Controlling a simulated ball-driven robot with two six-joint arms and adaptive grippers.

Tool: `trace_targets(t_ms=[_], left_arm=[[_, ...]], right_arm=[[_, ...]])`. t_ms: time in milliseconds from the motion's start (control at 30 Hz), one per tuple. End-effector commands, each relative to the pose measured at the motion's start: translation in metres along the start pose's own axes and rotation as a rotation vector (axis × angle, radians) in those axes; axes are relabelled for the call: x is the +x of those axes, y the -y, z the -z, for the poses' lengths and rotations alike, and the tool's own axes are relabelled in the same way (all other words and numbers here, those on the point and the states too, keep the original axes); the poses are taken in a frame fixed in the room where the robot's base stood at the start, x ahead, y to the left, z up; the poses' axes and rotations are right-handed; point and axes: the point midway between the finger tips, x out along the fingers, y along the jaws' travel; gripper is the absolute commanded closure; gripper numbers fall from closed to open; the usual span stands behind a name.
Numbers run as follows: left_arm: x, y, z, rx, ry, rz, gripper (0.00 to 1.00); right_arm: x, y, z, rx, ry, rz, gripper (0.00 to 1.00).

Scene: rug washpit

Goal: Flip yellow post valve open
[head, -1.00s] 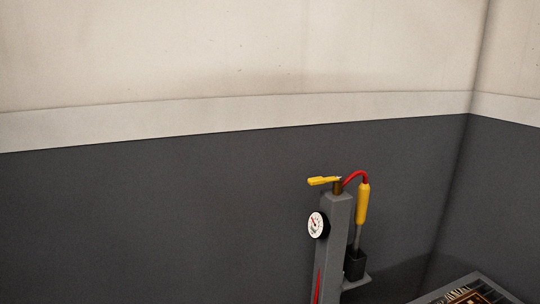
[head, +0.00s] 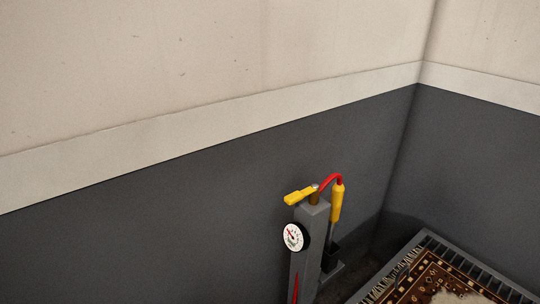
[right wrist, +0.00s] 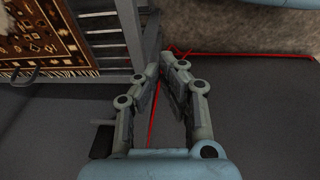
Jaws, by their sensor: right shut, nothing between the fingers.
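The yellow valve lever (head: 300,195) sits on a brass fitting on top of the grey post (head: 311,235) in the head view. The lever points left, away from the red hose (head: 330,180) that arches off the right side of the fitting. My right gripper (right wrist: 172,60) shows in the right wrist view, low over the dark floor. Its fingers are shut and hold nothing. No gripper shows in the head view, and the valve does not show in the right wrist view. My left gripper is out of view.
A round white gauge (head: 296,236) is on the post. A yellow-handled wand (head: 337,203) stands in a black holder beside it. A patterned rug (head: 430,275) lies on a slatted grey rack at lower right. A red hose (right wrist: 225,54) runs along the floor near my right gripper.

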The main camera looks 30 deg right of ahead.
Motion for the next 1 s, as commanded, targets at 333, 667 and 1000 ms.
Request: trace_targets(t_ms=[333,667,1000], left_arm=[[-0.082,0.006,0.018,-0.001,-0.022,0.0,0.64],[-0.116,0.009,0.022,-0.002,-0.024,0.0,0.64],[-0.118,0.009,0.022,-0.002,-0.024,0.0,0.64]], right_arm=[[-0.23,-0.011,0.118,-0.013,-0.1,0.003,1.0],[-0.324,-0.026,0.244,-0.03,-0.151,0.041,1.0],[-0.332,-0.048,0.355,-0.016,-0.164,0.086,1.0]])
